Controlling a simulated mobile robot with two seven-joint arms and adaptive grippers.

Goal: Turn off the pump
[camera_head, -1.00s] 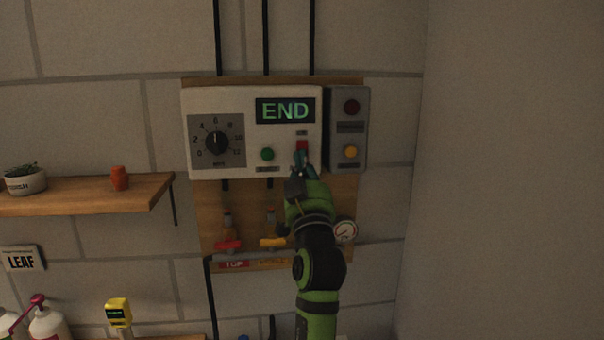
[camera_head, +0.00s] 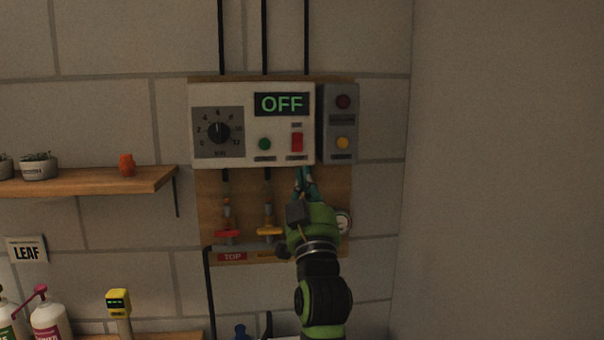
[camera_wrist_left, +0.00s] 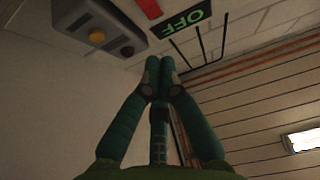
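The white pump control box (camera_head: 203,92) is on the wall, and its display (camera_head: 282,104) reads OFF in green. A red switch (camera_head: 297,142) sits at its lower right, beside a round green button (camera_head: 264,144). My left gripper (camera_head: 304,172) is just below the box's lower edge, apart from the red switch. In the left wrist view its fingers (camera_wrist_left: 160,64) are together with nothing between them. The red switch (camera_wrist_left: 150,9) and the OFF display (camera_wrist_left: 186,17) also show there. My right gripper is not in view.
A grey box (camera_head: 342,103) with a dark red lamp and a yellow button adjoins on the right. Below are a red valve (camera_head: 228,234), a yellow valve (camera_head: 268,231) and a gauge (camera_head: 343,222), partly behind my gripper. A wooden shelf (camera_head: 90,185) is at left.

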